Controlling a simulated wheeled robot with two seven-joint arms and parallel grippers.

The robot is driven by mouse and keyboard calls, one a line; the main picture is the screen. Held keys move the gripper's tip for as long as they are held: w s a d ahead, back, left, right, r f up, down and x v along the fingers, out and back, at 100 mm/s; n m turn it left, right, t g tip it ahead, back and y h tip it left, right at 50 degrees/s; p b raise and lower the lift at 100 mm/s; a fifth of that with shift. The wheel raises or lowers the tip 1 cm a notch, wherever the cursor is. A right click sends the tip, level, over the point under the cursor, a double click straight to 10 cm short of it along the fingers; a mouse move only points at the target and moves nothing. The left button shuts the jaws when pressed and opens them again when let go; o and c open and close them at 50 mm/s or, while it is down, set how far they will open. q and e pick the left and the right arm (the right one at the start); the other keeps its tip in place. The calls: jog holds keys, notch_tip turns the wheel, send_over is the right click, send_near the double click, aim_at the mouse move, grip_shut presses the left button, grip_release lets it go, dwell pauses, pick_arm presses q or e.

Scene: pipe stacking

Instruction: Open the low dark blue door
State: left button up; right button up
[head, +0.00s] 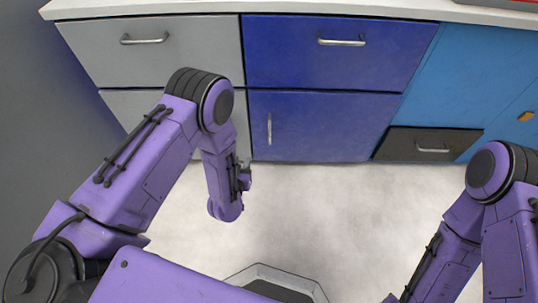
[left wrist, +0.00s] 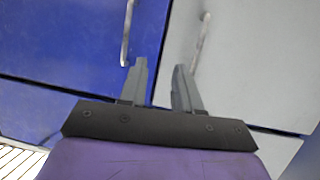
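The low dark blue door (head: 325,125) is shut, below a dark blue drawer (head: 325,75). Its upright metal handle (head: 269,128) is near its left edge. In the left wrist view the door (left wrist: 60,40) fills the upper left, with its handle (left wrist: 127,30) by the seam with the grey front. My left gripper (left wrist: 159,64) is open and empty, its fingers apart. The handle lies just left of the left fingertip there, not between the fingers. My right gripper is not in view.
Grey fronts (head: 150,50) stand left of the door; a grey front's handle (left wrist: 200,40) is near the right finger in the wrist view. Light blue fronts (head: 470,80) and a dark drawer (head: 425,145) stand right. The floor (head: 320,210) before the door is clear.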

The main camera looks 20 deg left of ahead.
aim_at(269, 134)
pick_arm(q)
jog(key=w+d+f+t+b, duration=0.1)
jog(key=w+b, duration=0.2)
jog(key=w, duration=0.3)
jog(key=w+d+f+t+b, duration=0.1)
jog(key=w+f+t+b, duration=0.1)
jog(key=w+b, duration=0.2)
jog(key=w+d+f+m+t+b, duration=0.1)
jog(key=w+b, duration=0.3)
jog(key=w, duration=0.4)
jog(key=shift+w+d+f+h, duration=0.1)
jog(key=shift+d+f+h, duration=0.2)
jog(key=shift+d+h, duration=0.15)
jog(key=shift+w+r, duration=0.1)
jog(key=shift+w, duration=0.25)
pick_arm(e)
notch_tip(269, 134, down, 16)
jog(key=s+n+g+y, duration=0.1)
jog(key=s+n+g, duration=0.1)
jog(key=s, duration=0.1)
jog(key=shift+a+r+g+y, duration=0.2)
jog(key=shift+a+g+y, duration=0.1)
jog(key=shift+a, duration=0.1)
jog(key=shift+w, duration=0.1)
pick_arm(q)
jog(key=shift+s, duration=0.1)
grip_shut()
